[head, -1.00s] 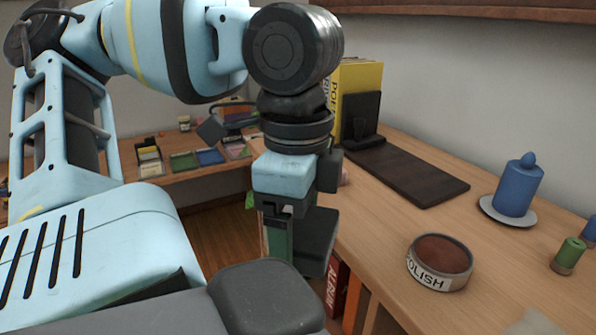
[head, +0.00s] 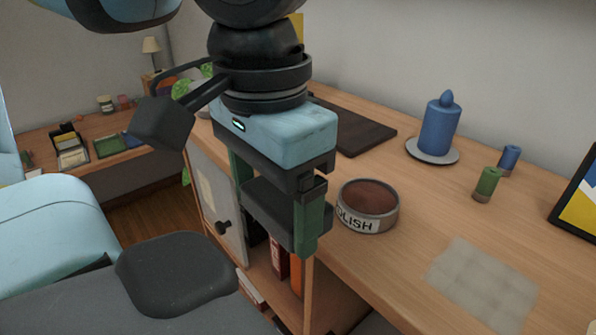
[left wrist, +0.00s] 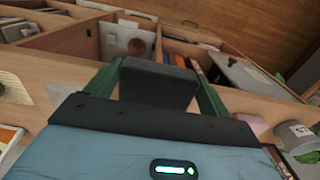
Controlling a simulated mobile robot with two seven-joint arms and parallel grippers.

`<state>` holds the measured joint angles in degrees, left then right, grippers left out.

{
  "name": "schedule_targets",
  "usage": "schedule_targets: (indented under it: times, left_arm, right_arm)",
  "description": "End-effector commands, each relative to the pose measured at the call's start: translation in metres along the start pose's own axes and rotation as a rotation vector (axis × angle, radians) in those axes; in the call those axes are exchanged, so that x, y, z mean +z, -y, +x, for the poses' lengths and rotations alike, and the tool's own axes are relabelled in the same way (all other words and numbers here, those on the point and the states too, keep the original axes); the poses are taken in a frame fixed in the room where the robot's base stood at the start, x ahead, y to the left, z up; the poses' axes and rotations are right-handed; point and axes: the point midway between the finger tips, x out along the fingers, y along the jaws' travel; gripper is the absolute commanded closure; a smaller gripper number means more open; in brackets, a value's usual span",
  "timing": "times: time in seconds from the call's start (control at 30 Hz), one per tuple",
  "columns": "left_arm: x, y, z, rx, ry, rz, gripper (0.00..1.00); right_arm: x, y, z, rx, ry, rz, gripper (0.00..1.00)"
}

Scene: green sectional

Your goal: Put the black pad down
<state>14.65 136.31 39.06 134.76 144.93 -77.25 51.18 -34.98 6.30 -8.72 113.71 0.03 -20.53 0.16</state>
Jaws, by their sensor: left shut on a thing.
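My left gripper (head: 272,208) is shut on the black pad (head: 268,212), a dark block held between its green fingers. In the head view the pad shows in front of the desk's front edge, left of the polish tin. It appears held in the air, not resting on anything. In the left wrist view the pad (left wrist: 158,84) sits between the two green fingers, with the desk edge and shelf compartments behind it. My right gripper is in neither view.
On the wooden desk (head: 400,190) stand a round polish tin (head: 368,206), a blue candle (head: 440,127) on a plate, and green (head: 487,184) and blue (head: 509,158) spools. A dark flat board (head: 350,130) lies behind. A pale square patch (head: 482,285) lies at the front right.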

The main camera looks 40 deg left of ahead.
Motion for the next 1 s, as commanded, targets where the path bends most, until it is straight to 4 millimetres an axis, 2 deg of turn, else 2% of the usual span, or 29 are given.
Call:
schedule_targets:
  times: [0.17,0.27,0.7,0.83,1.0]
  left_arm:
    - [-0.003,0.002,0.0,0.001,-0.001,-0.004,0.37]
    - [-0.012,0.011,0.001,0.005,0.0,-0.005,0.37]
    - [-0.079,0.083,0.011,0.003,0.0,-0.005,0.37]
    - [-0.093,0.099,0.012,0.001,0.0,-0.004,0.37]
    - [-0.101,0.106,0.013,0.0,-0.001,-0.001,0.37]
  right_arm:
    - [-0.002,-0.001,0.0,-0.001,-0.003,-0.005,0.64]
    - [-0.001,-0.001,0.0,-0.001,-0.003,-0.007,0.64]
    - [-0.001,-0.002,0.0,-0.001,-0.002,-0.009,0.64]
    - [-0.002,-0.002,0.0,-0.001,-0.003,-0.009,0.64]
    - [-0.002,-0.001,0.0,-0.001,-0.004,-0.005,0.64]
